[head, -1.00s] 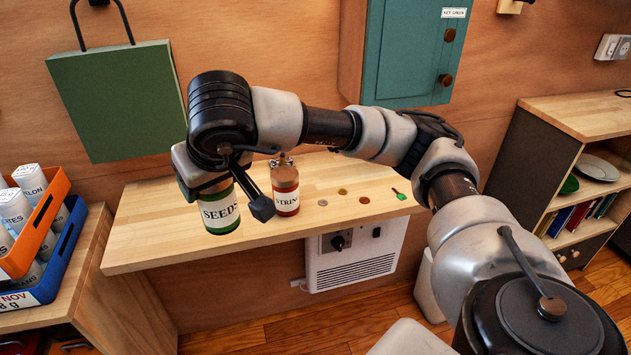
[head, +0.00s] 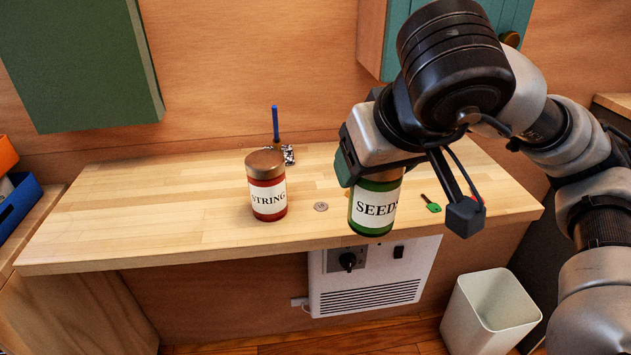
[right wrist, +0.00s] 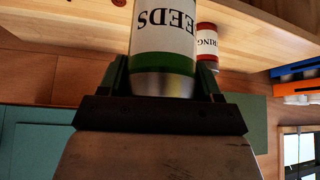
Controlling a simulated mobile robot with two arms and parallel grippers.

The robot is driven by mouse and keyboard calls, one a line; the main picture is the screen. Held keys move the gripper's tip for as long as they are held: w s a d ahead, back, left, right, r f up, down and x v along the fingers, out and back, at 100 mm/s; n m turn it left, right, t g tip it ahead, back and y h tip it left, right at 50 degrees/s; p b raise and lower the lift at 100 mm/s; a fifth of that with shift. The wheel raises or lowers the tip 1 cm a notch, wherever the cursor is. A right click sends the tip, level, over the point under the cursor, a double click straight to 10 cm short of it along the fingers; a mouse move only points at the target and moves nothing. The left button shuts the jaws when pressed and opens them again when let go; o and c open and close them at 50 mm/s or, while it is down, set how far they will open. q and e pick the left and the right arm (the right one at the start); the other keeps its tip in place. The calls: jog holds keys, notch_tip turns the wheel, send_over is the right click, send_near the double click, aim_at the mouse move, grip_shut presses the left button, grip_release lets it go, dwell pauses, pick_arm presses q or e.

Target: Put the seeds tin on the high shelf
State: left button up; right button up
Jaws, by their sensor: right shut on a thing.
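The seeds tin (head: 374,208) is green with a white label reading SEEDS. My right gripper (head: 368,168) is shut on its upper part and holds it upright at the front of the wooden worktop; I cannot tell how far it is above or in front of the edge. The right wrist view shows the tin (right wrist: 165,40) between the two fingers (right wrist: 163,80), its label upside down in the picture. My left gripper is not in view. No high shelf can be made out in these frames.
A red string tin (head: 267,188) with a brown lid stands on the worktop (head: 150,225), left of the seeds tin. A coin (head: 321,207), a green key (head: 432,206) and a blue-handled item (head: 275,125) are there too. A teal cabinet (head: 400,35) hangs above; a white bin (head: 490,310) stands below.

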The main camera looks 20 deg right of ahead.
jog(key=shift+w+d, duration=0.2)
jog(key=shift+w, duration=0.15)
jog(key=w+d, duration=0.2)
jog(key=w, duration=0.7)
jog(key=w+d, duration=0.3)
jog(key=w, duration=0.6)
notch_tip(320, 180, down, 7)
jog(key=shift+r+b, duration=0.1)
jog(key=shift+b, duration=0.85)
jog(key=shift+w+d, duration=0.1)
jog(key=shift+w, duration=0.05)
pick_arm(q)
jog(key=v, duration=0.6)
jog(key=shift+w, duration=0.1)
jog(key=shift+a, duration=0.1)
